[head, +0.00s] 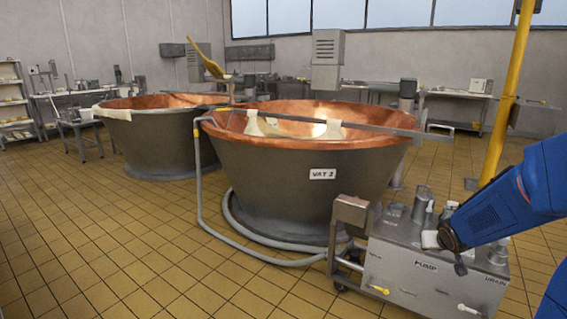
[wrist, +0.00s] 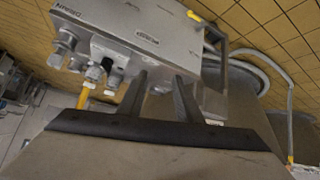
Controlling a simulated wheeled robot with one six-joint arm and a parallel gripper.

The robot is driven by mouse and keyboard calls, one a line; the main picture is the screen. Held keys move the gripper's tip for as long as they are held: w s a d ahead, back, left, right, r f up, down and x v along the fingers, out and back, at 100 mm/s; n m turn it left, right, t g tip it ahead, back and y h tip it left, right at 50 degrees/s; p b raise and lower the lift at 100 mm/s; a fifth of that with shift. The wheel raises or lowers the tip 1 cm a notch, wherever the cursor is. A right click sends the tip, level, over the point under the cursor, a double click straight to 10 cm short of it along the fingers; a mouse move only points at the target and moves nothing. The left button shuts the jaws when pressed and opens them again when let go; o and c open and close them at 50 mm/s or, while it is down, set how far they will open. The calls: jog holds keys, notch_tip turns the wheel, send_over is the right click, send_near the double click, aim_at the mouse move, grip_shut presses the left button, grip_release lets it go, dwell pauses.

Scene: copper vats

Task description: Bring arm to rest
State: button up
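My blue arm (head: 505,205) reaches in from the right edge of the head view. Its dark wrist end (head: 453,236) shows in front of or over the pump cart; I cannot tell the exact gap. In the wrist view my gripper (wrist: 161,80) has its two dark fingers spread apart, with nothing held between them. The pump cart (wrist: 150,42) lies beyond the fingertips there, upside down in the picture, with its fittings close to the left finger.
The grey pump cart (head: 420,275), labelled PUMP and DRAIN, stands at the front right. A large copper vat (head: 290,180) marked VAT 2 is behind it, joined by a hose (head: 199,190). A second vat (head: 155,145) stands left. A yellow post (head: 508,90) rises behind my arm. Tiled floor is free at front left.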

jog(key=s+a+r+g+y, duration=0.1)
jog(key=s+a+r, duration=0.1)
jog(key=s+a, duration=0.4)
jog(key=s+a+r+n+g+y, duration=0.1)
jog(key=s+a+r, duration=0.2)
jog(key=s+a, duration=0.4)
jog(key=s+a+r+n+g+y, duration=0.1)
jog(key=s+a+r, duration=0.2)
jog(key=s, duration=1.8)
jog(key=a, duration=0.3)
jog(key=shift+a+g, duration=0.3)
jog(key=shift+a, duration=0.05)
